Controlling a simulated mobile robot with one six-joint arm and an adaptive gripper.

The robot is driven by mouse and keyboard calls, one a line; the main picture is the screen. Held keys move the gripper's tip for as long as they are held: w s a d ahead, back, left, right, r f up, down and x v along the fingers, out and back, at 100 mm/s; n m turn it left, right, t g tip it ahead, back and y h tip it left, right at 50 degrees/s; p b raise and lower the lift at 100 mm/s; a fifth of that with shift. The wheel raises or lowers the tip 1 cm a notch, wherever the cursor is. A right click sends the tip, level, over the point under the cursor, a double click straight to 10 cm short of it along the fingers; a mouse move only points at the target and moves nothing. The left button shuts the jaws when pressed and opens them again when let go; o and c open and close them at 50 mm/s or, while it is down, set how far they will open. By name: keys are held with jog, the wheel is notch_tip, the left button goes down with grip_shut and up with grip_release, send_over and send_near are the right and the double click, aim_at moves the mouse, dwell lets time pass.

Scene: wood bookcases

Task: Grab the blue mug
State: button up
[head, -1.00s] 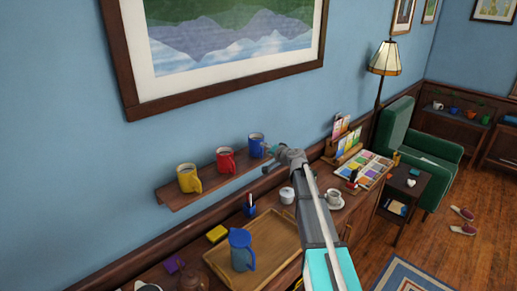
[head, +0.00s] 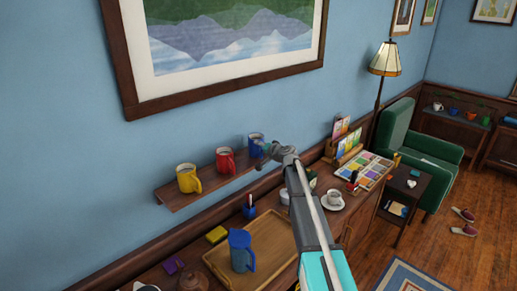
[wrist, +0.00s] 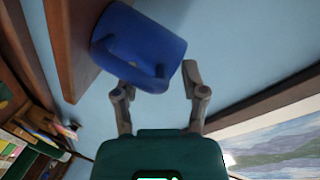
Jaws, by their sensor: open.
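The blue mug (head: 254,146) stands at the right end of a small wooden wall shelf (head: 210,184). My gripper (head: 262,153) is right at the mug's right side in the head view and partly covers it. In the wrist view the blue mug (wrist: 145,43) fills the space ahead of my gripper (wrist: 157,84). The two fingers are spread, and the mug's handle and lower part in the picture lie between their tips. I cannot tell whether a finger touches the mug.
A red mug (head: 225,160) and a yellow mug (head: 188,179) stand left of the blue mug on the same shelf. A framed picture (head: 128,90) hangs above. Below, a sideboard holds a wooden tray (head: 277,228), a blue pitcher (head: 241,251) and a white cup (head: 334,199).

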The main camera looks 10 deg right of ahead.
grip_shut()
jog(key=shift+r, duration=0.15)
dwell(0.4)
notch_tip(320, 180, up, 3)
jog(key=p, duration=0.3)
jog(key=s+r+p, duration=0.9)
jog(key=s+p, duration=0.1)
jog(key=s, duration=0.4)
jog(key=shift+a+r, duration=0.3)
jog(key=shift+r, duration=0.05)
